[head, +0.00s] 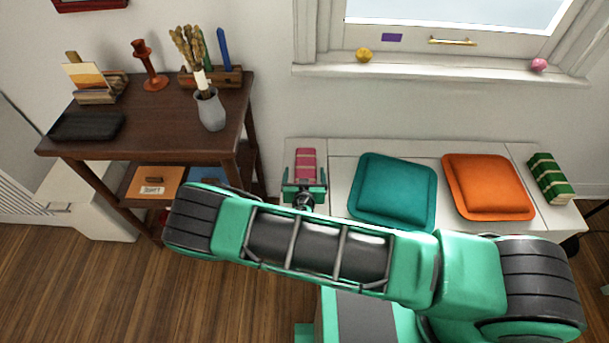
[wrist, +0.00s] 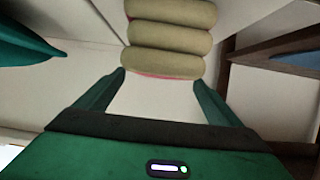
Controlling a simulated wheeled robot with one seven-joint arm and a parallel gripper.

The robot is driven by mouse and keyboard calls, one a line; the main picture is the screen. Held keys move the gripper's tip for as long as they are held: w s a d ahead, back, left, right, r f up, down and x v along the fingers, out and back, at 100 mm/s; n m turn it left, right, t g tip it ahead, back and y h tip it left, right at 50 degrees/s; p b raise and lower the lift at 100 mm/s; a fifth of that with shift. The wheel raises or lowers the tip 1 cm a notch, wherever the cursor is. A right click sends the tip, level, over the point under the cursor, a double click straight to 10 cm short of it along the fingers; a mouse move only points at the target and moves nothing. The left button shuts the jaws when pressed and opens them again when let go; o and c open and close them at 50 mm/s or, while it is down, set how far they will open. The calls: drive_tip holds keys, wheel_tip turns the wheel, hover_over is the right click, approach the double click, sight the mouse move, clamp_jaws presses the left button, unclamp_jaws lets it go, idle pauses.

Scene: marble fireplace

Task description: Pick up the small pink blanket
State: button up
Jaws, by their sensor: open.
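The small pink blanket (head: 306,160) is a folded pink bundle with pale stripes at the left end of the white window bench. In the wrist view, a folded bundle (wrist: 168,39) shows as stacked tan-olive rolls with a pink edge, straight ahead of my gripper. My gripper (head: 305,182) is open at the near end of the blanket. In the wrist view, its two fingertips (wrist: 159,76) are spread to either side of the bundle's near edge. I cannot tell whether they touch it.
A teal cushion (head: 393,190), an orange cushion (head: 487,186) and a green striped folded blanket (head: 550,177) lie to the right on the bench (head: 343,150). A dark wooden table (head: 150,128) with a grey vase (head: 211,110) stands close on the left.

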sight(305, 169)
drive_tip(key=shift+x, duration=1.85)
drive_tip(key=c, duration=1.3)
drive_tip(key=shift+o, duration=0.2)
